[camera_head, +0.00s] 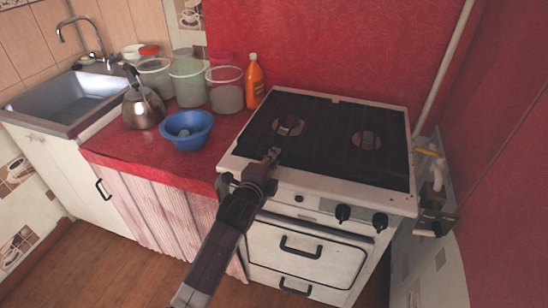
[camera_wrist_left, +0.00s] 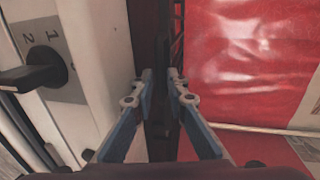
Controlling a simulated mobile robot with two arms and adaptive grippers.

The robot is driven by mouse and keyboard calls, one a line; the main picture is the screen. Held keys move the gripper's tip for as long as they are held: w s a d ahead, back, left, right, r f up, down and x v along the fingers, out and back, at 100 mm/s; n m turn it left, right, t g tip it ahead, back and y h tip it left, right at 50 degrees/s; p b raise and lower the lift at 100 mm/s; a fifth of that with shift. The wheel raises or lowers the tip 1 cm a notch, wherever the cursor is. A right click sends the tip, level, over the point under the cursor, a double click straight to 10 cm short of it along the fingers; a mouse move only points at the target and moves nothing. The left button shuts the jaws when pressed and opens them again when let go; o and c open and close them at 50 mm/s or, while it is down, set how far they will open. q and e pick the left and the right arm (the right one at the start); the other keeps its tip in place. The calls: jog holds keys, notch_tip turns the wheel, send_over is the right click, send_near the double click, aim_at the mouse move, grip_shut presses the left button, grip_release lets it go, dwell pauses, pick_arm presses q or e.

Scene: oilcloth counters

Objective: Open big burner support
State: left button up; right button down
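The big burner support (camera_head: 328,134) is the dark grate lying flat over the stove top, with two round burners under it. My left gripper (camera_head: 270,155) is at the front left edge of the stove top, over the support's front edge. In the left wrist view its two fingertips (camera_wrist_left: 160,78) are close together with a narrow gap between them. A dark strip (camera_wrist_left: 160,25) runs through that gap, and I cannot tell whether the fingers touch it. My right gripper is not in view.
The white stove (camera_head: 308,258) has knobs (camera_head: 343,213) on its front. A blue bowl (camera_head: 188,129), a kettle (camera_head: 142,107), several jars and an orange bottle (camera_head: 254,82) stand on the red counter to the left. Pipes (camera_head: 436,180) are at the right.

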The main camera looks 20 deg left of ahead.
pick_arm(q)
jog(key=shift+w, duration=0.15)
jog(key=shift+c, duration=0.5)
grip_shut()
